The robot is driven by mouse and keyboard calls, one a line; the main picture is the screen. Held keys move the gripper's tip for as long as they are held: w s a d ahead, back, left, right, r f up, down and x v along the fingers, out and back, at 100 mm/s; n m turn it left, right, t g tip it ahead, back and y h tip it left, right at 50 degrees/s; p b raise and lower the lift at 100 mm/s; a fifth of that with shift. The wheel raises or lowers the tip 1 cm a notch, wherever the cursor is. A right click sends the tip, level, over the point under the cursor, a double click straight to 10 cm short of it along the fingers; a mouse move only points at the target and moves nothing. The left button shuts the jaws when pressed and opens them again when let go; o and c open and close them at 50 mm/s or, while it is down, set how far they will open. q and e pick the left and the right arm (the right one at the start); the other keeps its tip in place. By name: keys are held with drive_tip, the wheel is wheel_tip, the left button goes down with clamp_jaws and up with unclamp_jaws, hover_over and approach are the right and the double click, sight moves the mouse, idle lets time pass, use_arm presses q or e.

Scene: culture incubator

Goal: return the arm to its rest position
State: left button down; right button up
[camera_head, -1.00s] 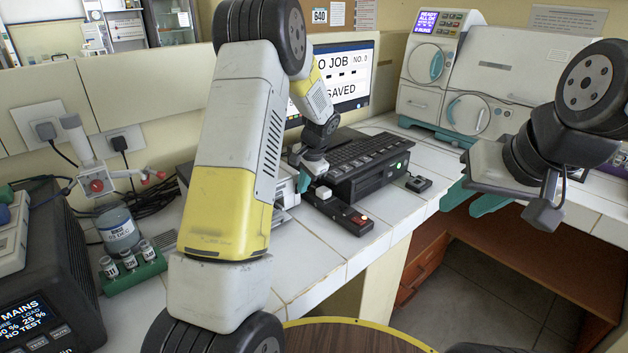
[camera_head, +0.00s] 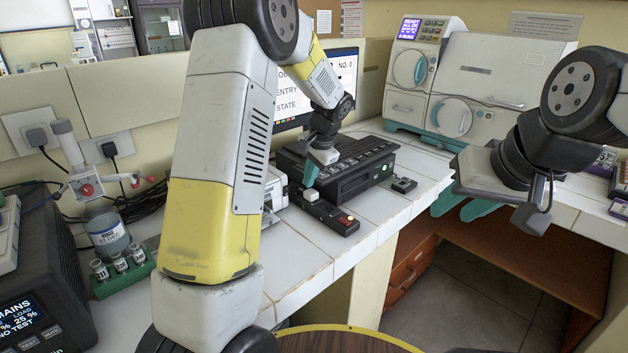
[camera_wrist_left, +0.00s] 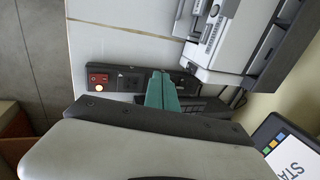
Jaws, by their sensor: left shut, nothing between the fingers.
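My left arm reaches in from the left across the head view. Its gripper (camera_head: 311,176) has teal fingers, shut and empty, over a small black switch box (camera_head: 325,214) with a white button and a lit red button. From this view I cannot tell whether the fingertips touch the white button. In the left wrist view the shut fingers (camera_wrist_left: 161,90) cover part of the switch box (camera_wrist_left: 125,82), with the red button to their left. My right gripper (camera_head: 462,204) has its teal fingers apart and hangs empty by the counter edge at the right.
A black keyboard unit (camera_head: 345,168) stands behind the switch box, with a monitor (camera_head: 290,97) behind it. Vials in a green rack (camera_head: 122,276) and a jar (camera_head: 108,234) stand at left. An incubator (camera_head: 440,80) stands at back right. The front tiles (camera_head: 375,232) are clear.

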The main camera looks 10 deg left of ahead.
use_arm(q)
drive_tip(key=s+a+r+n+t+h, duration=0.1)
drive_tip(key=s+r+n+h, duration=0.25)
drive_tip(key=s+r, duration=0.95)
drive_tip(key=s+d+r+n+t+h, duration=0.1)
drive_tip(key=s+r+n+t, duration=0.1)
drive_tip(key=s, duration=1.5)
drive_tip(key=shift+s+d+n+t+h, duration=0.25)
drive_tip(key=shift+s+n+t+h, duration=0.15)
drive_tip(key=shift+n, duration=0.35)
